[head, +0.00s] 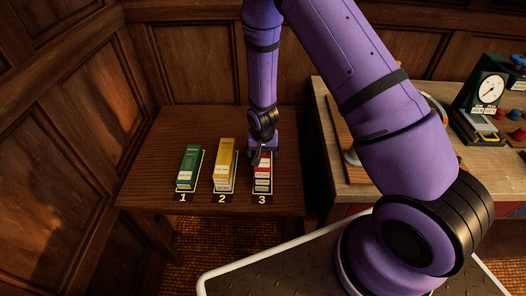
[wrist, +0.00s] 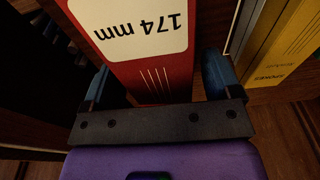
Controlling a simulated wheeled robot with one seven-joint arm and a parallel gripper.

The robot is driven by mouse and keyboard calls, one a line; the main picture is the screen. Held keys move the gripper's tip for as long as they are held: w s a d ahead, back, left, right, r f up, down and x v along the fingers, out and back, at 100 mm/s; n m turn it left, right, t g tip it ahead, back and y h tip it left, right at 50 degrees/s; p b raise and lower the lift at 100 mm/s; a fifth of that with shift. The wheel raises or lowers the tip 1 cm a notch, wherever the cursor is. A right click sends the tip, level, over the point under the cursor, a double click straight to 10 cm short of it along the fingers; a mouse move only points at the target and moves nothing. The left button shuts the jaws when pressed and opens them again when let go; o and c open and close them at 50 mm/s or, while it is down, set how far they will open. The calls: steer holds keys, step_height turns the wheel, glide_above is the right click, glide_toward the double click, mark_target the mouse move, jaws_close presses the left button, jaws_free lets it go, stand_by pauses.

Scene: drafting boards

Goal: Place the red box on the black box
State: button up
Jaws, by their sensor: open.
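The red box (head: 263,173) stands at the place marked 3 on the wooden table, its upper part partly hidden by my gripper (head: 261,156). In the wrist view the red box (wrist: 150,75) shows a white label reading "174 mm". It lies between the two blue fingers of my gripper (wrist: 157,85), which are open on either side of it. I cannot tell whether a finger touches it. I cannot make out a black box in either view.
A green box (head: 189,167) stands at mark 1 and a yellow box (head: 225,163) at mark 2, left of the red box. A workbench (head: 460,150) with a dial gauge (head: 488,89) stands at right. The table's back left (head: 190,122) is clear.

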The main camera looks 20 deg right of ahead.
step_height(320, 180, up, 12)
steer(key=s, duration=0.1)
step_height(320, 180, up, 14)
steer(key=t, duration=0.1)
glide_above(263, 153)
steer(key=s+d, duration=0.2)
steer(key=s+d+r+n+t, duration=0.1)
steer(key=s+r, duration=0.2)
steer(key=r, duration=0.3)
steer(key=s+d+r+n, duration=0.1)
steer(key=s+d+r, duration=0.15)
steer(key=r, duration=0.25)
steer(key=s+d+r+n+t, duration=0.1)
steer(key=s+r, duration=0.4)
steer(key=s, duration=0.4)
steer(key=s+d+r+n+t, duration=0.1)
steer(key=s+r, duration=0.5)
steer(key=s, duration=0.4)
steer(key=shift+r+y, duration=0.3)
